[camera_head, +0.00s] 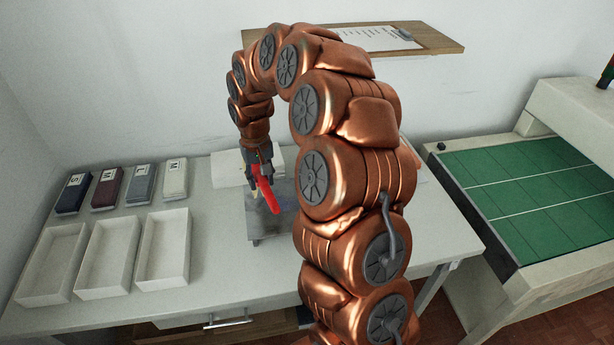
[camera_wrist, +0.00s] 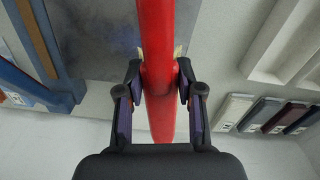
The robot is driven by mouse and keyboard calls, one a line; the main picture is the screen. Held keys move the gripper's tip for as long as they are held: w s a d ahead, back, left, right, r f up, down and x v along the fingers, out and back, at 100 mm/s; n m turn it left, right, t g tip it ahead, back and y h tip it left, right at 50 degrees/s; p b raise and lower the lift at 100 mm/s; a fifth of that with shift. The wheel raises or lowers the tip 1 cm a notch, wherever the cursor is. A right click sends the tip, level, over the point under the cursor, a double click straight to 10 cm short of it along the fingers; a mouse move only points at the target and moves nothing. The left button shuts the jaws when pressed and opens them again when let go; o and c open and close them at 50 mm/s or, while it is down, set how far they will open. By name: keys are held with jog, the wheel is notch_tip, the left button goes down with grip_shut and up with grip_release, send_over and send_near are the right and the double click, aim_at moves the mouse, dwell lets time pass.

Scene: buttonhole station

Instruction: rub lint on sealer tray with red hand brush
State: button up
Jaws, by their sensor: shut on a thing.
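My gripper (camera_head: 258,165) is shut on the red hand brush (camera_head: 267,193), holding it by its handle. In the wrist view the red handle (camera_wrist: 157,75) runs between the two fingers of my gripper (camera_wrist: 158,85), and the brush's far end is out of frame. The grey metal sealer tray (camera_head: 262,226) lies on the table under the brush, partly hidden by my arm. It also shows in the wrist view (camera_wrist: 105,40), with a faint bluish-grey smudge on it that may be the lint. I cannot tell whether the bristles touch the tray.
Three white open trays (camera_head: 108,252) stand at the table's left front. Several labelled boxes (camera_head: 140,183) lie behind them. A shelf with a clipboard (camera_head: 440,46) hangs on the back wall. A green gridded surface (camera_head: 530,185) is at the right. The table (camera_head: 225,290) is clear in front.

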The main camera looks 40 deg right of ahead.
jog(key=s+d+f+m+b, duration=0.1)
jog(key=s+d+m+b, duration=0.25)
jog(key=d, duration=0.85)
jog(key=shift+s+f, duration=0.15)
jog(key=shift+f, duration=1.4)
jog(key=shift+s+f, duration=0.15)
jog(key=shift+f, duration=1.35)
jog(key=shift+f+b, duration=0.6)
jog(key=shift+f, duration=0.4)
jog(key=shift+a, duration=0.1)
